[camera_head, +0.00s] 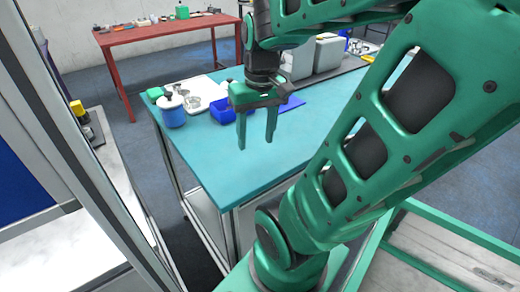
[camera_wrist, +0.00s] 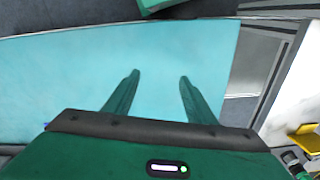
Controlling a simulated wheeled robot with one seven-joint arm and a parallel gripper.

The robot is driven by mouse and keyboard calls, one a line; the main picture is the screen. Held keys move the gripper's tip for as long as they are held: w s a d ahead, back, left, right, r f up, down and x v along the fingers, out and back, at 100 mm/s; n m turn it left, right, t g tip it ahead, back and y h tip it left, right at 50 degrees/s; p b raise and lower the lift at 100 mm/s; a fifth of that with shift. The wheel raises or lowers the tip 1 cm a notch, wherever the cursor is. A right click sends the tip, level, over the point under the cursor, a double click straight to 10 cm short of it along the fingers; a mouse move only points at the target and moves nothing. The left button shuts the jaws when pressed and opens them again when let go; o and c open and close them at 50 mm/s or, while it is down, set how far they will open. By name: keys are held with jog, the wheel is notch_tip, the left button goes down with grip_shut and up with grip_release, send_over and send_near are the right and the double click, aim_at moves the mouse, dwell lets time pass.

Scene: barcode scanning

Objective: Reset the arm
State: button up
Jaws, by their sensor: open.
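My gripper (camera_head: 256,138) hangs fingers down above the teal table (camera_head: 230,165) in the head view. It is open, with a clear gap between its two green fingers and nothing held. In the wrist view my gripper (camera_wrist: 158,78) shows both fingers apart over the bare teal table top (camera_wrist: 60,70). My green arm crosses the right half of the head view and hides part of the table.
A blue-bodied jar (camera_head: 172,115), a blue bin (camera_head: 228,112) and grey boxes (camera_head: 328,52) stand toward the table's back. A red table (camera_head: 160,32) stands behind. A side counter (camera_head: 112,165) is at left. The near table top is clear.

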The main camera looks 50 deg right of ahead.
jog(key=shift+m+g, duration=0.5)
jog(key=shift+m, duration=0.1)
jog(key=s, duration=0.1)
jog(key=s+a+f, duration=0.1)
jog(key=s, duration=0.1)
jog(key=s+a, duration=0.1)
jog(key=shift+s+a+f, duration=0.25)
jog(key=shift+s+f, duration=0.15)
jog(key=shift+w+f, duration=0.35)
jog(key=shift+w, duration=0.4)
jog(key=shift+s+r, duration=0.1)
jog(key=shift+s, duration=0.05)
